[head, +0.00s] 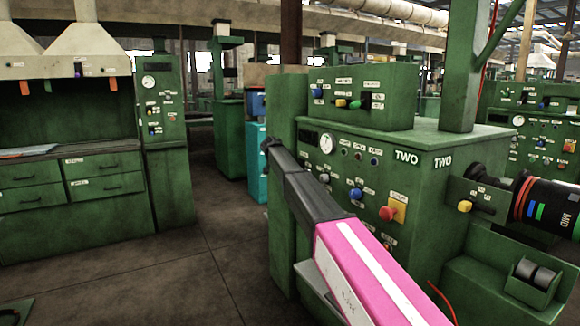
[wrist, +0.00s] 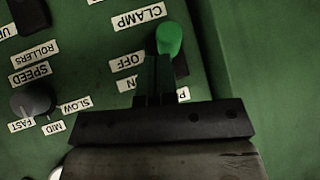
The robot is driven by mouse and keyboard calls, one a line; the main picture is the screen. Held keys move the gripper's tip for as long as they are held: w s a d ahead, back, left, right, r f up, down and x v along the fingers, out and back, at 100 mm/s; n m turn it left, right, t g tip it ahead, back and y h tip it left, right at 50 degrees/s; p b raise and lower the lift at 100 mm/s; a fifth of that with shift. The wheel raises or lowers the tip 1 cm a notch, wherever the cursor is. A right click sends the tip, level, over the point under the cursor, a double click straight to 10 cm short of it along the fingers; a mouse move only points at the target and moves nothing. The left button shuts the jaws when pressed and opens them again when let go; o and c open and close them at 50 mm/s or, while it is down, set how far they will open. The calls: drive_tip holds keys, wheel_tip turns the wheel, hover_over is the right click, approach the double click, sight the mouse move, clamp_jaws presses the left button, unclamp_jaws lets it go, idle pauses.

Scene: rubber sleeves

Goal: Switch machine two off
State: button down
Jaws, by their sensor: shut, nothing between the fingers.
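Machine two (head: 400,155) is a green cabinet marked TWO, with knobs, lights and a gauge on its front panel. A red button (head: 386,213) on a yellow plate sits low on that front. My arm reaches across the machine's left side, and its dark far end shows there; the fingers are not clear in the head view. In the wrist view my gripper (wrist: 155,65) is shut and empty, close to a green-tipped lever (wrist: 169,40) under a CLAMP label. OFF and a partly hidden label lie beside the lever. I cannot tell whether the fingers touch it.
A dark speed knob (wrist: 34,100) with SLOW, MID and FAST labels is left of my gripper. Black rollers (head: 545,207) stick out at the machine's right. Green drawers (head: 90,180) stand at the left, with clear floor (head: 190,265) between.

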drive_tip(key=shift+r, duration=0.75)
drive_tip(key=shift+r, duration=0.1)
